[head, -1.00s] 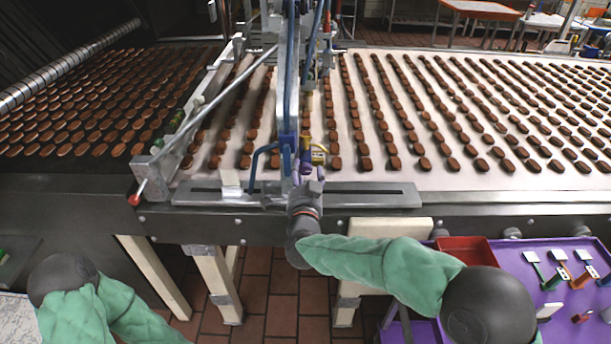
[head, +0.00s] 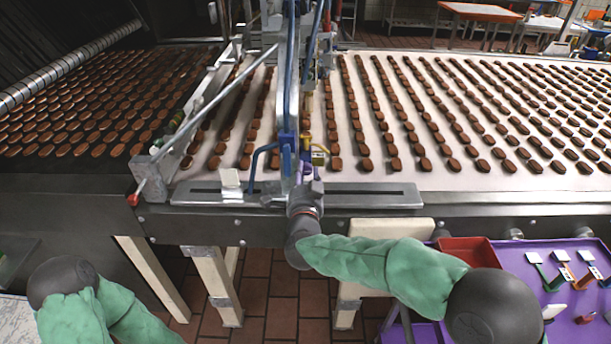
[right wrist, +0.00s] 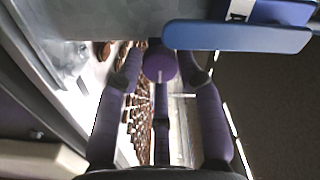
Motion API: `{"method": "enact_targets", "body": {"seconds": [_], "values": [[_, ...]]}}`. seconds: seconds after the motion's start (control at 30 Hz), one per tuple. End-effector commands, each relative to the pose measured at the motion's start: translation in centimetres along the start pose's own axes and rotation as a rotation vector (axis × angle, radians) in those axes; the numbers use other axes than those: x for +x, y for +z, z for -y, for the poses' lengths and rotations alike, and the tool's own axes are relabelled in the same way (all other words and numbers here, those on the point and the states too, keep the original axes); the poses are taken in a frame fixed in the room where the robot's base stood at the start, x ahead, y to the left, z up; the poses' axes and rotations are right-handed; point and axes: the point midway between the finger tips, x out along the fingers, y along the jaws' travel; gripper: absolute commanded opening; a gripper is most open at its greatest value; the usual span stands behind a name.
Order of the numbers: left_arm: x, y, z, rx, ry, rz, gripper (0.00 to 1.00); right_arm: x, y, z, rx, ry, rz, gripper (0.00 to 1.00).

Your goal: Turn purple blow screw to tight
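The purple blow screw (right wrist: 160,62) shows as a round purple knob in the right wrist view, beneath the metal bar of the machine and next to a blue lever. My right gripper (right wrist: 162,70) has its purple fingers on both sides of the knob. They look spread, with a narrow gap on each side; firm contact is not visible. In the head view my right gripper (head: 304,178) reaches up to the machine's front post, below the blue clamp (head: 287,142); the screw is mostly hidden there. My left arm shows at the lower left, but its gripper is out of frame.
A metal rail (head: 375,194) runs along the front of the white conveyor (head: 440,180), which carries rows of brown biscuits. A blue handle (head: 255,165) and a yellow fitting (head: 318,155) are close to my right gripper. A purple cart (head: 520,275) with a red bin stands at the right.

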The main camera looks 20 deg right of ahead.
Motion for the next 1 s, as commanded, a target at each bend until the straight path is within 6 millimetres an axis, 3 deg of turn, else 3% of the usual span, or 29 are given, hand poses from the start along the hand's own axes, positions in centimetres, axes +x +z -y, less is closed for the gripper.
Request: {"method": "enact_targets", "body": {"seconds": [0.47, 0.67, 1.0], "values": [[0.0, 0.0, 0.0, 0.0, 0.0, 0.0, 0.4, -0.5, 0.0, 0.1, -0.001, -0.001, 0.001, 0.58], [0.0, 0.0, 0.0, 0.0, 0.0, 0.0, 0.4, -3.2, 0.0, 0.1, -0.001, -0.003, 0.002, 0.58], [0.0, 0.0, 0.0, 0.0, 0.0, 0.0, 0.4, -9.6, 0.1, 0.1, 0.0, -0.003, 0.003, 0.58]]}}
